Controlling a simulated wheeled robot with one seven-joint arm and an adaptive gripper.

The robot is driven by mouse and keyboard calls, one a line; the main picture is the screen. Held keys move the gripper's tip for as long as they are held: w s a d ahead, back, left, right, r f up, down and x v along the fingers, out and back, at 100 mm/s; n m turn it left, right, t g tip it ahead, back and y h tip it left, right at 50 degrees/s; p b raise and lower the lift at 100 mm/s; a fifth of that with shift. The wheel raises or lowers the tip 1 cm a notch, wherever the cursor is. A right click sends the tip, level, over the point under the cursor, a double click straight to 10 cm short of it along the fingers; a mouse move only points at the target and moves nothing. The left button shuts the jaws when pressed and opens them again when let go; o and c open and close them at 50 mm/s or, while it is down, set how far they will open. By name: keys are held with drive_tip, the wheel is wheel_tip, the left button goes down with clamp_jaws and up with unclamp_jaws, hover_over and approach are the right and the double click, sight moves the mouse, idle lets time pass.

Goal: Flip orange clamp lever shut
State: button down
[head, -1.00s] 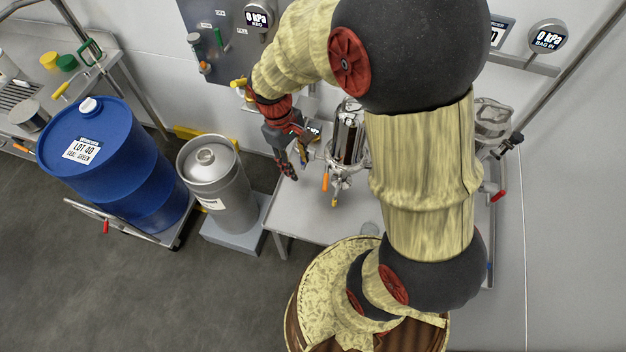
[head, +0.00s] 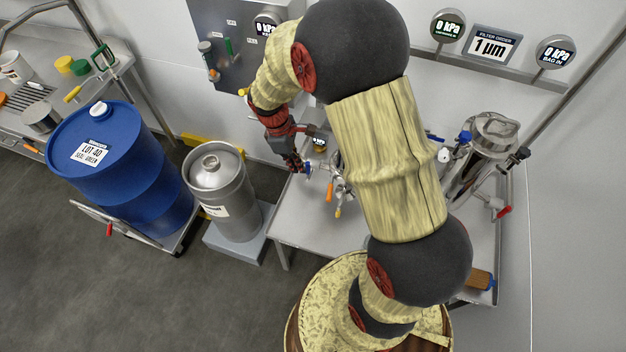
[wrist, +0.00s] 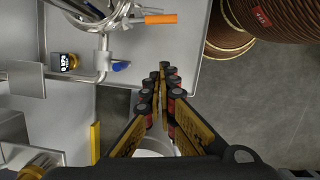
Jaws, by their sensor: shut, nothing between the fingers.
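An orange clamp lever (wrist: 160,19) shows at the top of the wrist view, lying sideways beside the steel clamp and pipework (wrist: 104,45). In the head view the orange lever (head: 330,192) hangs down at the front of the fittings on the steel table. My gripper (head: 299,168) is to the left of the lever, apart from it. In the wrist view my gripper (wrist: 163,72) has its fingertips together with nothing between them, below the lever and near a blue handle (wrist: 121,66). My arm hides much of the filter housing in the head view.
The steel table (head: 300,228) carries the fittings, with a second steel vessel (head: 482,160) at its right. A steel keg (head: 218,185) and a blue drum (head: 120,165) stand to the left. A wall panel (head: 225,60) is behind my gripper. Floor at the front left is clear.

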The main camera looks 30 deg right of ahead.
sight(330, 191)
drive_tip(key=s+d+f+b, duration=0.4)
drive_tip(key=f+b, duration=0.1)
drive_tip(key=f, duration=0.5)
drive_tip(key=shift+d+f, duration=0.15)
drive_tip(key=shift+d, duration=0.15)
